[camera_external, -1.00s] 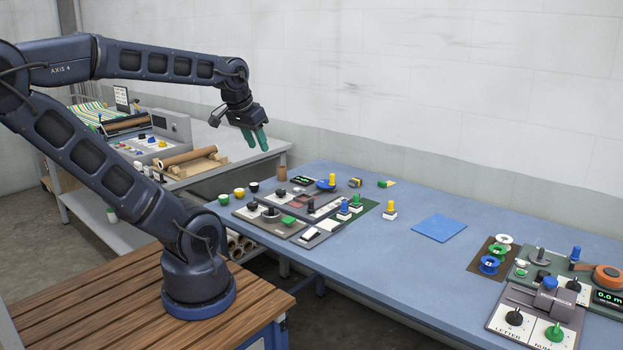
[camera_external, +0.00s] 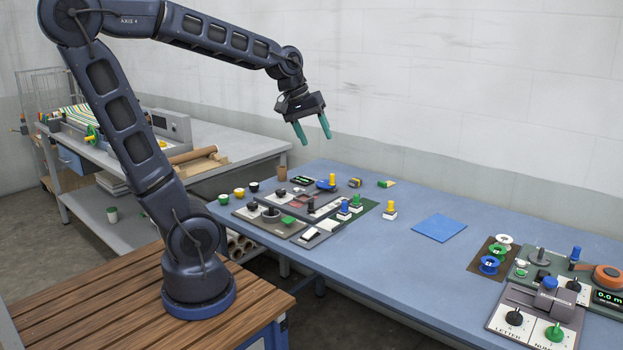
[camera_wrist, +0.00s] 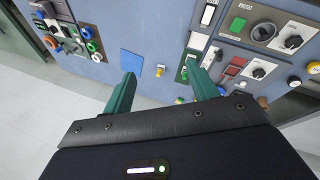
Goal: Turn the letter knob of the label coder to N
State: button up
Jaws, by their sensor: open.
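The label coder (camera_external: 537,307) stands at the right front of the blue table in the external view. Its letter knob (camera_external: 514,316) is black on a white plate marked LETTER, left of a green knob (camera_external: 554,332) on a second plate. The letter that the knob points at is too small to read. My gripper (camera_external: 313,134) has green fingers spread apart and empty, high above the far left part of the table, well away from the coder. In the wrist view my gripper (camera_wrist: 165,88) is open over the table, and the coder area (camera_wrist: 60,35) shows at the upper left.
A panel group (camera_external: 290,218) with knobs and buttons fills the table's left part. A blue square sheet (camera_external: 439,228) lies mid-table. Blue and white spools (camera_external: 489,264) stand left of the coder, and an orange tape reel (camera_external: 607,278) stands right. The table between is largely clear.

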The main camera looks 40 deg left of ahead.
jog(key=w+d+f+n+g+h, duration=0.1)
jog(key=w+d+n, duration=0.1)
jog(key=w+d, duration=0.35)
jog(key=w+d+f+n, duration=0.2)
jog(key=d, duration=0.6)
jog(key=n+g, duration=0.2)
jog(key=n, duration=0.8)
send_near(515, 312)
jog(key=x, duration=0.9)
jog(key=shift+w+f, duration=0.1)
jog(key=c, duration=1)
